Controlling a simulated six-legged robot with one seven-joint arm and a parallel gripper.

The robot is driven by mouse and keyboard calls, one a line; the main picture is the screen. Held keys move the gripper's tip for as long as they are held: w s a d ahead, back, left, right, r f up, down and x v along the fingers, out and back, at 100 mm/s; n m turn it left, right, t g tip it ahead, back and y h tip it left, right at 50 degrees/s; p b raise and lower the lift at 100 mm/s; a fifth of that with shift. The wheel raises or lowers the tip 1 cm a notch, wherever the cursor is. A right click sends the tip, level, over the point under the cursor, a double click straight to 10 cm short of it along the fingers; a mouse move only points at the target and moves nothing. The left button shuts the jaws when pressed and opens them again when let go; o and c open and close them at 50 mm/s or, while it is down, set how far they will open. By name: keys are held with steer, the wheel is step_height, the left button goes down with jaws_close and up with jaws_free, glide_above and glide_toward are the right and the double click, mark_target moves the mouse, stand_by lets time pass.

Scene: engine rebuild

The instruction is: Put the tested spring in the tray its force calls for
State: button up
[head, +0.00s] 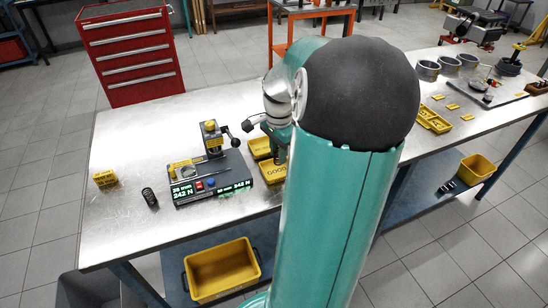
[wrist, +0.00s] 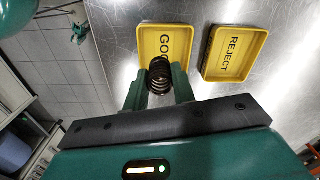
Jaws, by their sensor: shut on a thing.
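My gripper (wrist: 159,88) is shut on a dark coil spring (wrist: 160,72), shown in the wrist view. The spring overlaps the near part of the yellow GOOD tray (wrist: 147,42) and hides part of its lettering; its height above the tray is hard to tell. The yellow REJECT tray (wrist: 219,64) lies just to the right and looks empty. In the head view my arm partly hides the GOOD tray (head: 270,177).
Another dark spring (head: 150,197) stands on the bench left of the tester, near a small yellow box (head: 105,178). A red tool chest (head: 128,50) stands behind the bench. The bench's left part is mostly clear.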

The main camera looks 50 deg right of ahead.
steer(key=shift+w+d+f, duration=0.2)
steer(key=shift+w+f, duration=0.1)
steer(key=shift+f, duration=1.65)
steer(key=shift+f, duration=0.2)
steer(key=o, duration=0.7)
steer(key=shift+r, duration=0.1)
step_height(320, 180, up, 12)
steer(key=shift+r, duration=0.1)
